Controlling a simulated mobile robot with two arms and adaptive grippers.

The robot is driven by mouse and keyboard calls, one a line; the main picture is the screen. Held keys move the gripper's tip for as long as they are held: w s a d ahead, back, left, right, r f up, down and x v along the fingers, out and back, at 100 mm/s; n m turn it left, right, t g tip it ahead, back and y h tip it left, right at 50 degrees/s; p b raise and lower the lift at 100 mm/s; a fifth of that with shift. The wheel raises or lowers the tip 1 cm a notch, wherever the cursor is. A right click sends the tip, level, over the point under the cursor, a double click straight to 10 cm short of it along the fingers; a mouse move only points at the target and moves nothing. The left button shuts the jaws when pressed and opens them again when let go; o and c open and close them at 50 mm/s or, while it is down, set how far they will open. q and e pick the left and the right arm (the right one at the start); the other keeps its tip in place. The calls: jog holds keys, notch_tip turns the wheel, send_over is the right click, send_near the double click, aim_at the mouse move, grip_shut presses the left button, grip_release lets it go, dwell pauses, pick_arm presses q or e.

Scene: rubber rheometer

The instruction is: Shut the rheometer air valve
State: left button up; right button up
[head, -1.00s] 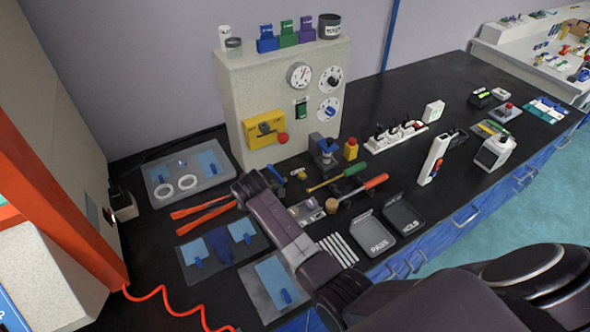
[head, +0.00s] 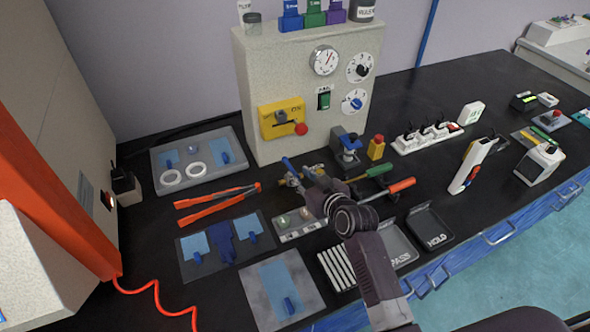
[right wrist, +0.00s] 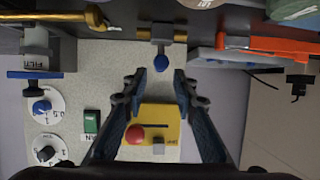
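The air valve is a brass fitting (right wrist: 158,33) with a blue handle (right wrist: 162,63), seen near the top middle of the right wrist view. In the head view the blue handle (head: 288,164) stands in front of the rheometer cabinet (head: 250,75), and my arm partly hides the brass. My right gripper (right wrist: 161,82) is open, its two fingers spread to either side of the handle's line, with nothing between them. In the head view it is close to the valve; contact cannot be made out. My left gripper is out of view.
Orange-handled tongs (head: 215,203) lie left of the valve. A blue-topped device (head: 347,150), a yellow box with a red button (head: 376,147) and screwdrivers (head: 396,187) crowd its right. PASS (head: 399,252) and HOLD (head: 430,228) trays lie in front.

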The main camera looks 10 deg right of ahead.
aim_at(293, 170)
jog(key=shift+x, duration=2.8)
grip_shut()
jog(key=shift+s, duration=0.1)
